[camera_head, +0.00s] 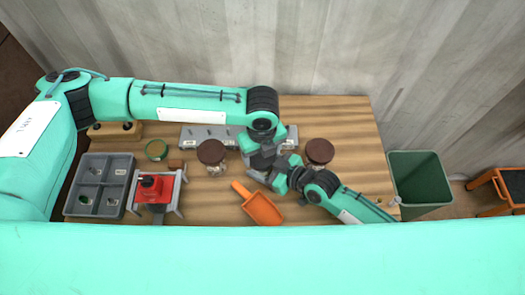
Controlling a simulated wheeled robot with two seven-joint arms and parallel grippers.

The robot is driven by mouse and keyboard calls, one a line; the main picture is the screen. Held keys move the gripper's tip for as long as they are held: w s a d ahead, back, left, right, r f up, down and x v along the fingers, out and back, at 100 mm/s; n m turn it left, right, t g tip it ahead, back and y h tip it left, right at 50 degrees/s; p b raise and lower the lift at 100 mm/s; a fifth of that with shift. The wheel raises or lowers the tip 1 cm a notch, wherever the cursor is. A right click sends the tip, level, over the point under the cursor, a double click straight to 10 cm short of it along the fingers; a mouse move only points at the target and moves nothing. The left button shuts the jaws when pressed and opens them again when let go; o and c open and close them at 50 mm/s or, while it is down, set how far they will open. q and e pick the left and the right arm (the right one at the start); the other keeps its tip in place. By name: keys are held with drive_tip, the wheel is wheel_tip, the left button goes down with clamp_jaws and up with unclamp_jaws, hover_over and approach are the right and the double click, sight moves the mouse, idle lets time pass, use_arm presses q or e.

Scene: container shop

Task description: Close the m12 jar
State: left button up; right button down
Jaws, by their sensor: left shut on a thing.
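Two jars with round brown lids stand on the table: the left jar (216,169) with its lid (211,152), and the right jar with its lid (319,151). Their labels are too small to read, so I cannot tell which is the m12 jar. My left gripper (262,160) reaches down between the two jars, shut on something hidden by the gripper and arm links. My right arm comes in from the lower right and ends close beside the left gripper; its fingers cannot be made out clearly.
An orange scoop (260,207) lies in front of the grippers. A grey rack (205,133) lies behind them. A green bin (420,180) stands off the right edge.

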use_arm(q)
drive_tip(key=m, duration=0.4)
drive_tip(key=shift+a, duration=0.1)
drive_tip(key=o, duration=0.9)
drive_tip(key=shift+s, duration=0.1)
drive_tip(key=shift+d, duration=0.2)
drive_tip(key=shift+a+r, duration=0.1)
drive_tip(key=shift+r, duration=2.25)
